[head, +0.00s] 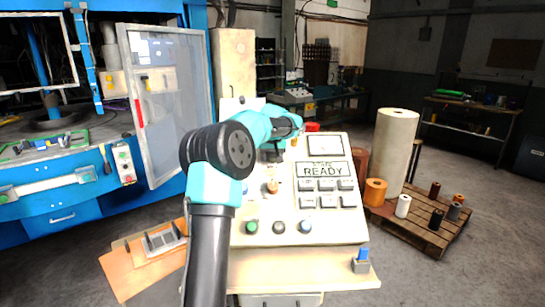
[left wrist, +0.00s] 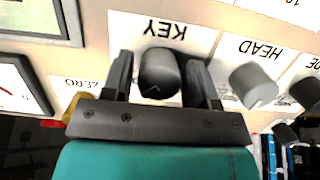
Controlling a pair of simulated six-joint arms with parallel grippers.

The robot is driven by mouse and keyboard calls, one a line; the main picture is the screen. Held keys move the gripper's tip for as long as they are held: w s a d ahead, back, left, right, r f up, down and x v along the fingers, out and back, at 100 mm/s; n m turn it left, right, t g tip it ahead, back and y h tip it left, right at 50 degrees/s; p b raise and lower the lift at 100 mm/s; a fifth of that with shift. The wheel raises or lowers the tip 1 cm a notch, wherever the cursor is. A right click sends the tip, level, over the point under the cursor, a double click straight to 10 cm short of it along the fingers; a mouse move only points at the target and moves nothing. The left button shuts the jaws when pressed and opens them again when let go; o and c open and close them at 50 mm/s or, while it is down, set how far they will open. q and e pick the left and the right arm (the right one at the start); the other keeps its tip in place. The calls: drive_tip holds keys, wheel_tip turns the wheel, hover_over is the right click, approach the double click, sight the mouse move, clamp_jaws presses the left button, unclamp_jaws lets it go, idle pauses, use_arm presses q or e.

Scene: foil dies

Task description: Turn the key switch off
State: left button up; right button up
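The key switch (left wrist: 159,74) is a dark grey round knob under the upside-down label KEY in the left wrist view. My left gripper (left wrist: 160,85) has one finger on each side of this knob. A narrow gap shows between the knob and the left finger; the right finger is very close to it, and I cannot tell if they touch. In the head view my left gripper (head: 273,153) is at the upper part of the cream control panel (head: 264,205), and it and the arm hide the key switch. My right gripper is not in view.
A second knob, the HEAD knob (left wrist: 253,84), sits close beside the right finger. The panel also carries a READY display (head: 322,169), grey buttons (head: 327,202) and a green button (head: 251,227). A blue-topped block (head: 362,260) stands on the front ledge. A pallet (head: 425,226) with rolls is at the right.

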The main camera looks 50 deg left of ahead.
use_arm(q)
drive_tip(key=c, duration=0.6)
drive_tip(key=shift+c, duration=0.2)
drive_tip(key=shift+n, duration=0.4)
drive_tip(key=n+t, duration=0.1)
drive_tip(key=n, duration=0.2)
drive_tip(key=shift+h, duration=0.3)
drive_tip(key=n, duration=0.4)
drive_tip(key=shift+r+n+t, duration=0.1)
drive_tip(key=shift+n+t, duration=0.2)
drive_tip(key=shift+t, duration=0.1)
drive_tip(key=n+t, duration=0.1)
drive_tip(key=n, duration=0.3)
drive_tip(key=shift+w, duration=0.1)
drive_tip(key=n+t, duration=0.1)
drive_tip(key=n, duration=0.3)
drive_tip(key=shift+n, duration=0.3)
